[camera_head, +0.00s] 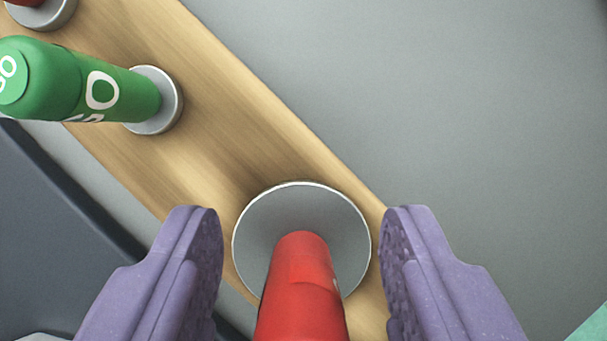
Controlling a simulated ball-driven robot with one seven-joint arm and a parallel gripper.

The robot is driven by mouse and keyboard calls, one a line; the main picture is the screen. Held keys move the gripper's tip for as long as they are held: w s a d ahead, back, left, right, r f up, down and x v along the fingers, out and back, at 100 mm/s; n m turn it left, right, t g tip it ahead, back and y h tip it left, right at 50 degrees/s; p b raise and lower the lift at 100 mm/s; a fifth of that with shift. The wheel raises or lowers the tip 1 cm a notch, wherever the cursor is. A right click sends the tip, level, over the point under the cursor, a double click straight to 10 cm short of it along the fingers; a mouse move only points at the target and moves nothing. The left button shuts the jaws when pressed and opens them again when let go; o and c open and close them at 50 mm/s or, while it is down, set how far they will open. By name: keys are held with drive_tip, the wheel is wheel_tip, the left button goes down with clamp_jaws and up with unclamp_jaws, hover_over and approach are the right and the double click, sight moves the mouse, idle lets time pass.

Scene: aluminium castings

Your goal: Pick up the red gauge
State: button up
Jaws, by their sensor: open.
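The red gauge (302,290) is at the bottom middle of the view, standing on a round grey metal disc (262,222) on a wooden board. My gripper (302,235) has two purple fingers, spread open. One finger is left of the red gauge and one is right of it, with a gap on each side. Neither finger appears to touch it.
The wooden board (215,125) runs diagonally from upper left to bottom middle. A green gauge (110,95) with white lettering sits on another grey disc (165,105). Part of a red piece (25,3) shows at the top left corner. The grey surface (470,110) at right is clear.

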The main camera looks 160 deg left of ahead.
sight(263, 253)
drive_tip(key=shift+f, duration=0.15)
clamp_jaws()
wheel_tip(263, 253, up, 8)
drive_tip(key=p, duration=0.4)
drive_tip(key=s+a+r+n+p, duration=0.2)
drive_tip(key=a+p, duration=0.2)
drive_tip(key=a, duration=0.3)
drive_tip(key=s+a+r+n+y+p, duration=0.1)
drive_tip(key=a+r+n+p, duration=0.1)
drive_tip(key=a+p, duration=0.3)
drive_tip(key=s+a+r+n+y+p, duration=0.1)
drive_tip(key=a+p, duration=0.3)
drive_tip(key=a, duration=0.5)
drive_tip(key=shift+s+a+r+n+t, duration=0.3)
drive_tip(key=shift+s+r+n, duration=0.2)
drive_tip(key=shift+s+r, duration=0.3)
